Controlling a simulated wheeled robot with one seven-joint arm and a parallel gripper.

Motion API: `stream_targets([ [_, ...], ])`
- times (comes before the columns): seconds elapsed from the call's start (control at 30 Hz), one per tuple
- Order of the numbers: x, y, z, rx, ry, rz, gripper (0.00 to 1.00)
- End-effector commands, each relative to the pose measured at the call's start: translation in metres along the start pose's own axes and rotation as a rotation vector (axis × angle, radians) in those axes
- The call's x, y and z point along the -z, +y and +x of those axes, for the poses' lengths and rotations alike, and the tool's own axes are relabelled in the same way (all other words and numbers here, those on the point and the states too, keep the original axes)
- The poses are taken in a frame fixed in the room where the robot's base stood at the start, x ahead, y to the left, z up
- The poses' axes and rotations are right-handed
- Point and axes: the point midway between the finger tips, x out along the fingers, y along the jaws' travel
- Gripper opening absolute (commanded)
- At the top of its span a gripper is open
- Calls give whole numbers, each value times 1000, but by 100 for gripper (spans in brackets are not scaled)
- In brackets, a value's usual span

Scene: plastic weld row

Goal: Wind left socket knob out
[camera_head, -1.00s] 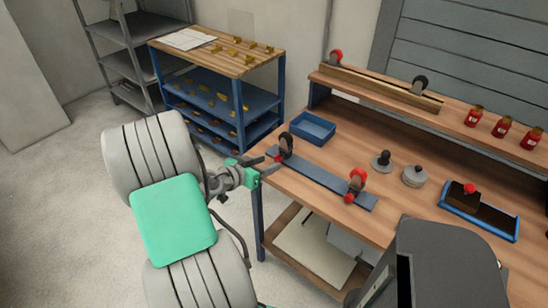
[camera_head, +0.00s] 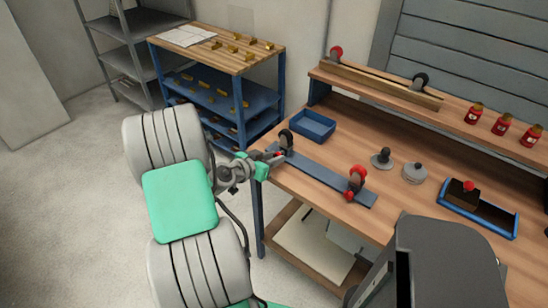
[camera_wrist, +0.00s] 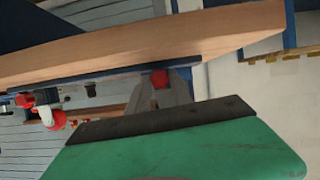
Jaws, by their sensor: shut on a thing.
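The left socket (camera_head: 286,139), dark and upright, stands at the left end of a grey-blue rail on the workbench. Its small red knob (camera_head: 279,153) faces my arm; it also shows in the wrist view (camera_wrist: 160,78) between the grey fingers. My gripper (camera_head: 275,157) reaches in from the left at the bench's edge and is shut on this knob. The fingers partly hide the knob. The right socket (camera_head: 357,177), red and dark, stands near the rail's other end with its own red knob (camera_head: 349,196).
A blue tray (camera_head: 313,126) lies behind the rail. A dark-handled tool (camera_head: 381,158) and a grey round piece (camera_head: 415,173) stand to the right. The workbench edge (camera_wrist: 140,42) runs close by in the wrist view. Open floor lies left of the bench.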

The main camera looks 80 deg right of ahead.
Motion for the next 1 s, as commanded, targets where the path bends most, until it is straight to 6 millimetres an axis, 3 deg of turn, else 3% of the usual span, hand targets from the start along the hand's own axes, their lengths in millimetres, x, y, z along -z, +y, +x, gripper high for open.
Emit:
stream_targets([
  [0.1,0,1,0,-3,0,-1,0],
  [0.57,-1,1,1,-16,-1,-30,0],
  [1.0,-3,-2,1,-118,-1,-276,0],
])
